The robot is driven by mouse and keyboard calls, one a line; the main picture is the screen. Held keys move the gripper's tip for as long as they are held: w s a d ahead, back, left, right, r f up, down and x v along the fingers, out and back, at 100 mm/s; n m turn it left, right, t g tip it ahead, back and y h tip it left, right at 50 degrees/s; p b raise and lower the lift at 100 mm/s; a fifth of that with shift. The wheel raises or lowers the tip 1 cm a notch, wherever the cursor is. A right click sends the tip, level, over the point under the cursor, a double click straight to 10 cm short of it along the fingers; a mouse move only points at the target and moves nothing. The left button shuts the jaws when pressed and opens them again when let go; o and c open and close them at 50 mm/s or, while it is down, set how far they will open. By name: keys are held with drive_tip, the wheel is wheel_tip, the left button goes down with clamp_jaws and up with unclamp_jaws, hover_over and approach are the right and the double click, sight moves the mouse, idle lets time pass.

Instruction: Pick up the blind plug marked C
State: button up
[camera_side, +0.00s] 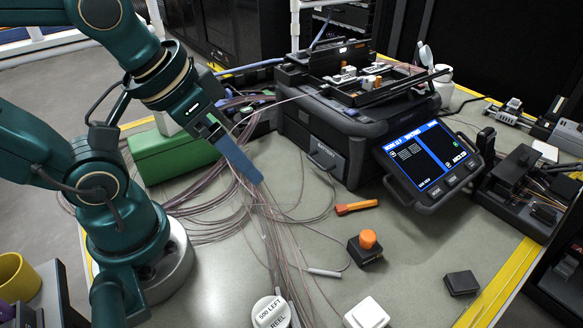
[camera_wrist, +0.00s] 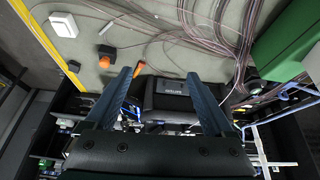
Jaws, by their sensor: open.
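I cannot make out a letter C on anything in either view, so I cannot tell which thing is the blind plug marked C. My gripper (camera_side: 257,180) is above the cables left of the splicer in the side view. In the wrist view its two blue fingers (camera_wrist: 159,73) are spread wide with nothing between them in its grip. A black block with an orange knob (camera_side: 367,240) stands on the table, also in the wrist view (camera_wrist: 105,62). A small black block (camera_side: 461,282) lies farther right, also in the wrist view (camera_wrist: 74,66).
The splicer (camera_side: 318,155) with its lit screen (camera_side: 428,158) stands behind. An orange tool (camera_side: 357,207), a white box (camera_side: 366,314) and a white reel labelled 500 LEFT (camera_side: 270,313) are on the table. Loose cables (camera_side: 205,215) and a green box (camera_side: 170,155) lie left.

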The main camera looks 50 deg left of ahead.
drive_tip(key=n+g+h, duration=0.8)
drive_tip(key=n+h, duration=0.2)
drive_tip(key=n, duration=0.1)
hover_over(359, 235)
drive_tip(key=s+a, duration=0.2)
drive_tip(key=a, duration=0.2)
drive_tip(key=f, duration=0.8)
drive_tip(key=shift+s+a+f, duration=0.1)
drive_tip(key=shift+s+f, duration=0.1)
drive_tip(key=shift+f, duration=0.15)
drive_tip(key=w+f+n+h, duration=0.2)
drive_tip(key=f+n, duration=0.1)
drive_tip(key=w+f+n+h, duration=0.1)
drive_tip(key=f, duration=0.1)
drive_tip(key=shift+d+n, duration=0.3)
drive_tip(key=shift+d+f, duration=0.1)
drive_tip(key=shift+f, duration=0.1)
drive_tip(key=shift+x, duration=2.45)
clamp_jaws()
